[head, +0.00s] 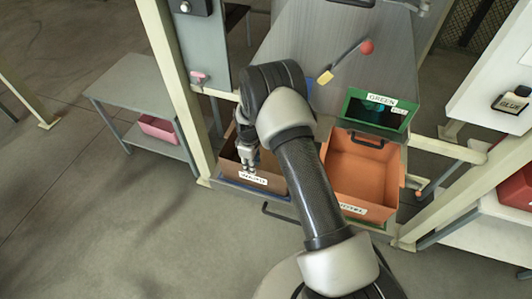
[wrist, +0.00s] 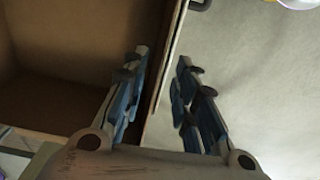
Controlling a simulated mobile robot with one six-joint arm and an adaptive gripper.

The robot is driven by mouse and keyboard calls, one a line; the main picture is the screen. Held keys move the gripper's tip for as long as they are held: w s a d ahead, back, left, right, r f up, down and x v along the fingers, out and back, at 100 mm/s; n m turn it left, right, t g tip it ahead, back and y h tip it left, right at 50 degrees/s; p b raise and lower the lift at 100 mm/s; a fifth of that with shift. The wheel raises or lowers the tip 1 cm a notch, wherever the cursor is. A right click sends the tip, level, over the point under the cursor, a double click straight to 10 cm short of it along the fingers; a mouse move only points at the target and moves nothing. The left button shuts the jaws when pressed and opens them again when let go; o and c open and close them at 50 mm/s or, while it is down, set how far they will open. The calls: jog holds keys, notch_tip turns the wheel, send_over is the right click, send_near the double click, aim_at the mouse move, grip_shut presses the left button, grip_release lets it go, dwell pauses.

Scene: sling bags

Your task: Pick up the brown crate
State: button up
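The brown crate (head: 275,183) stands at the left of the rack's lower level in the head view, partly hidden behind my arm, with a white label on its front. My gripper (head: 246,165) points down at the crate's front wall. In the wrist view the crate's inside (wrist: 60,60) fills the left half. My gripper (wrist: 160,95) is open there, with one finger on the inner side of the crate's wall and the other on the outer side. The wall's rim runs between them, and gaps seem to show; contact cannot be told.
An orange crate (head: 362,165) stands right of my arm. A green crate (head: 376,108) labelled GREEN is behind it. A side table (head: 140,85) with a pink bin (head: 160,127) stands at left. Rack posts flank the crates. The floor in front is clear.

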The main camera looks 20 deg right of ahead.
notch_tip(320, 180, down, 4)
jog(key=shift+d+f+b, duration=0.1)
jog(key=shift+b, duration=0.4)
grip_shut()
dwell(0.8)
